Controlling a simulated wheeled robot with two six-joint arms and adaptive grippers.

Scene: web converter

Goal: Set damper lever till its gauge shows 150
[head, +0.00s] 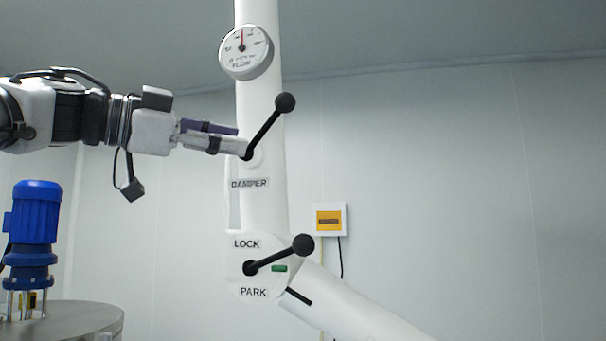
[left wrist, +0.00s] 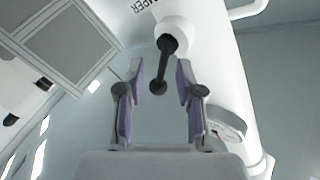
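The damper lever (head: 267,125) is a black rod with a ball knob, tilted up to the right from its pivot on the white pipe, above the DAMPER label (head: 250,183). The round FLOW gauge (head: 243,58) sits higher on the pipe; its red needle points nearly straight up, and its numbers are too small to read. My left gripper (head: 242,140) reaches in from the left, close to the lever's pivot end. In the left wrist view, its purple-padded fingers are apart (left wrist: 161,68), with the lever (left wrist: 163,67) showing in the gap; contact is not visible. My right gripper is out of view.
Below is a second black lever (head: 280,254) between LOCK and PARK labels. A white branch pipe (head: 350,305) slopes down right. A blue motor (head: 36,225) stands at the lower left. A yellow-faced box (head: 330,220) is on the wall. The air right of the damper lever is clear.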

